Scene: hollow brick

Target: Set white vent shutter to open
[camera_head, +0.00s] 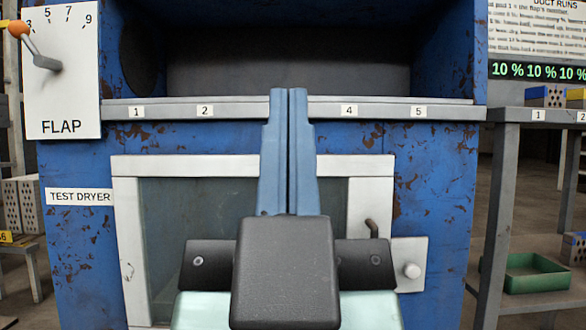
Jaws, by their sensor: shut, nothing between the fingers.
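My gripper (289,94) is in the middle of the view, its two blue fingers shut together and empty. Its tips overlap the grey ledge (240,110) of the blue test dryer (70,235); I cannot tell whether they touch it. No part is labelled as a white vent shutter, and I cannot tell which part it is. A white-framed glass panel (130,168) is on the dryer's front, partly hidden by my gripper. A dark handle (373,228) is at its right side. A white plate with a round knob (411,270) is beside it.
A white FLAP dial plate (62,100) with an orange-tipped lever (30,42) is at upper left. The ledge carries number labels. The dark recess (280,65) above it looks empty. A grey table (510,115) with bricks stands right, with a green tray (537,273) below.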

